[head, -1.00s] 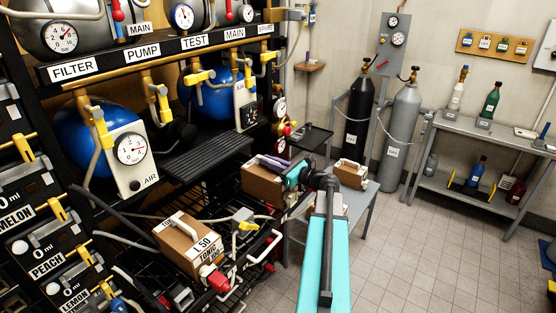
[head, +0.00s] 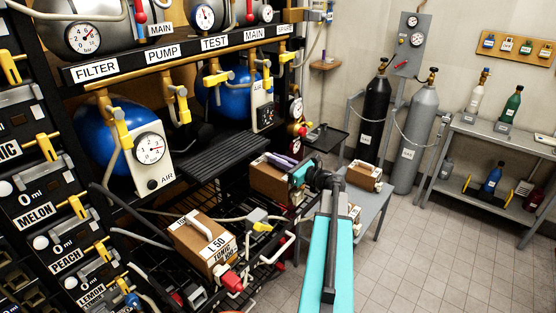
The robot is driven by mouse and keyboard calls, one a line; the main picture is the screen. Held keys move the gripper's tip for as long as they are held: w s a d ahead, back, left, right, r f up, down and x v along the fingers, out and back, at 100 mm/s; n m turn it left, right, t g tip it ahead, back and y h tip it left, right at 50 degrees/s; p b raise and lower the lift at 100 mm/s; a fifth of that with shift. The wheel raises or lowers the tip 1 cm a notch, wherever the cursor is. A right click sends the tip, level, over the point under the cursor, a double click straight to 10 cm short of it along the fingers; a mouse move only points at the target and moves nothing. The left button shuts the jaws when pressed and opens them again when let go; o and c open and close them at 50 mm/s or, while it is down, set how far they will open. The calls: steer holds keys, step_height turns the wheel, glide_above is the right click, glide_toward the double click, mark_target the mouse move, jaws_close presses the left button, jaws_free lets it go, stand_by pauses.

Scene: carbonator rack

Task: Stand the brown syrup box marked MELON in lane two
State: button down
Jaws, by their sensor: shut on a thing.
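A brown box (head: 268,181) is in my gripper (head: 280,161), in the middle of the head view at the right side of the black rack. The gripper is shut at the top of this box, with purple parts lying over it. The box looks upright. No MELON marking can be read on it, and I cannot tell whether its bottom touches the rack. My arm hides what lies just right of it.
A grey table (head: 374,204) behind my arm bears a brown box (head: 365,176). Hoses and red and yellow connectors crowd the rack around the TONIC box. A black shelf (head: 210,155) is left of the held box. The tiled floor (head: 430,250) at right is clear.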

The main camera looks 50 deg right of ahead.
mark_target(267, 161)
steer(key=shift+s+f, duration=0.25)
steer(key=shift+f, duration=0.5)
steer(key=shift+w+f+p, duration=0.1)
steer(key=shift+f+p, duration=0.2)
steer(key=shift+f, duration=0.5)
steer(key=c, duration=1.8)
jaws_free()
steer(key=shift+f, duration=0.1)
steer(key=s+d+b, duration=0.1)
steer(key=s+b, duration=0.3)
steer(key=s, duration=0.8)
